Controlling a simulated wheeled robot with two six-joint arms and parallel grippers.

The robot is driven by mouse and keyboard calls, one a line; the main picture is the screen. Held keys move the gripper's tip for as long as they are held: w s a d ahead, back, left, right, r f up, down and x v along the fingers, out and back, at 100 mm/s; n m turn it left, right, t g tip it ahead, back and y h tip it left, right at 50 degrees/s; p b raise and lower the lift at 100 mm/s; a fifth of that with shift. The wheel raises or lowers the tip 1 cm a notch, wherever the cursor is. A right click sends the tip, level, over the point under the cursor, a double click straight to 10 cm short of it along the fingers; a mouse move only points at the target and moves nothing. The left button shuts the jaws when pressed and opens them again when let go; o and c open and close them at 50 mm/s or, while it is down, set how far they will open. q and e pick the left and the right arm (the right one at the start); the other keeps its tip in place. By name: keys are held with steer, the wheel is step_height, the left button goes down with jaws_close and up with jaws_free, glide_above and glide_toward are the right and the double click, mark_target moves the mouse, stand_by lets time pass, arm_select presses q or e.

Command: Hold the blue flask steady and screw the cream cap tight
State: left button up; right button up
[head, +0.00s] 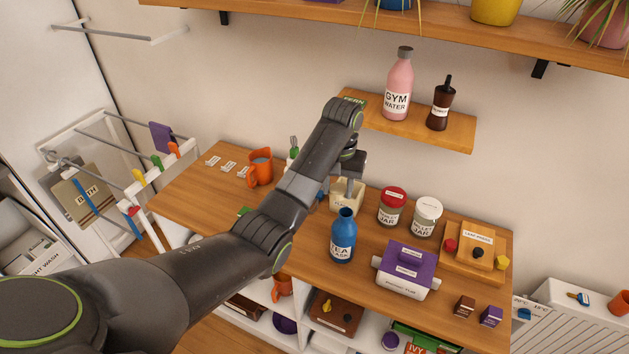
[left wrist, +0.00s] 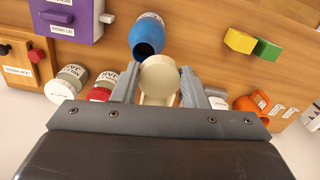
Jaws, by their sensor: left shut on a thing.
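The blue flask (head: 342,240) stands upright on the table with its mouth open; it also shows in the left wrist view (left wrist: 148,31). My left gripper (head: 347,178) is behind and above the flask in the head view. In the left wrist view, my left gripper (left wrist: 160,86) is shut on the round cream cap (left wrist: 161,73), which sits between its fingers, apart from the flask. In the head view I cannot clearly make out the cap. My right gripper is not in view.
A cream box (head: 347,198) stands below my left gripper. A red-lidded jar (head: 392,207), a white-lidded jar (head: 425,217) and a purple-lidded box (head: 408,270) stand right of the flask. An orange mug (head: 260,168) is at the left. A shelf (head: 440,135) hangs above.

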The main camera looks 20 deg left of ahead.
mark_target(345, 215)
arm_select(q)
steer(key=shift+w+d+r, duration=0.15)
steer(key=shift+d+r, duration=0.1)
steer(key=shift+d, duration=0.4)
steer(key=shift+w+d+r, duration=0.1)
steer(key=shift+d+r, duration=0.15)
steer(key=shift+d, duration=0.35)
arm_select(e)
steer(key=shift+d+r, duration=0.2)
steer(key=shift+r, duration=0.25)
arm_select(q)
steer(key=shift+a, duration=0.1)
steer(key=shift+s, duration=0.1)
steer(key=shift+f+b, duration=0.6)
steer(key=shift+f, duration=2.2)
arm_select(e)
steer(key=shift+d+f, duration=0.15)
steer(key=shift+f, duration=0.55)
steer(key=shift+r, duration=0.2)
arm_select(q)
steer(key=shift+p, duration=0.65)
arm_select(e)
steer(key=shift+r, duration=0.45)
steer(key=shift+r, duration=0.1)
